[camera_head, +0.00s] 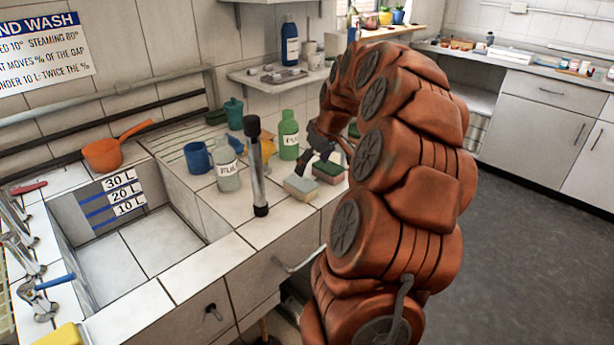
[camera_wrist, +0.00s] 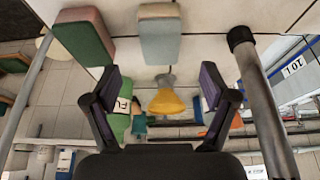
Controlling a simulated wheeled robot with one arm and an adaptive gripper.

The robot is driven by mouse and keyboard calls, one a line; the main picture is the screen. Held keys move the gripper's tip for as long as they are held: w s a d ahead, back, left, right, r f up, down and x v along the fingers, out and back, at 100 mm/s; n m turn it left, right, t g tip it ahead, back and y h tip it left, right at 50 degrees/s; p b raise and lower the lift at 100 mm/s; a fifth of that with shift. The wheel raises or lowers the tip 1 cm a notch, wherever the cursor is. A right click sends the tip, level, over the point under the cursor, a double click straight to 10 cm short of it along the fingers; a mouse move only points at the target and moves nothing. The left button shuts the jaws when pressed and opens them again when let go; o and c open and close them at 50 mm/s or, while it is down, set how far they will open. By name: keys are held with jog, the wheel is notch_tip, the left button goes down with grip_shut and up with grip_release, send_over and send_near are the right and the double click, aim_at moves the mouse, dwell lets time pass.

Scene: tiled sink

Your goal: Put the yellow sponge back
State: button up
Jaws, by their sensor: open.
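A pale yellow and grey-blue sponge (camera_head: 300,188) lies on the tiled counter near its front edge. It also shows at the top centre of the wrist view (camera_wrist: 160,40). A green and red sponge (camera_head: 329,172) lies just right of it in the head view. A bright yellow block (camera_head: 66,337) is partly cut off at the lower left edge; I cannot tell whether it is a sponge. My gripper (camera_head: 316,150) is over the counter, close to the two sponges. In the wrist view its two fingers (camera_wrist: 160,88) are spread apart with nothing held between them.
A dark-topped upright post (camera_head: 257,170) stands left of the sponges. Labelled bottles (camera_head: 227,168) (camera_head: 288,136), a blue mug (camera_head: 196,158) and a yellow object (camera_head: 266,149) stand behind. The sink basin (camera_head: 140,245) is empty, with an orange pan (camera_head: 103,153) beside it.

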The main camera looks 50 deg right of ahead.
jog(key=shift+v, duration=1.15)
jog(key=s+a+f+n+g+y, duration=0.1)
jog(key=s+a+g, duration=0.15)
jog(key=a, duration=1.05)
jog(key=s+a+f+g, duration=0.1)
jog(key=s+a, duration=0.2)
jog(key=a, duration=1.1)
jog(key=s+a+f+g, duration=0.1)
jog(key=s+a+f, duration=0.1)
jog(key=s, duration=0.4)
jog(key=s+a+f+g, duration=0.1)
jog(key=s+a+f, duration=0.1)
jog(key=s+a, duration=0.3)
jog(key=s+a+f+g+h, duration=0.1)
jog(key=s+a+f, duration=0.2)
jog(key=s, duration=0.6)
jog(key=shift+a+m, duration=0.25)
jog(key=shift+m, duration=0.15)
jog(key=shift+g, duration=0.25)
jog(key=s+p+v, duration=0.2)
jog(key=p+v, duration=0.9)
jog(key=shift+r, duration=0.65)
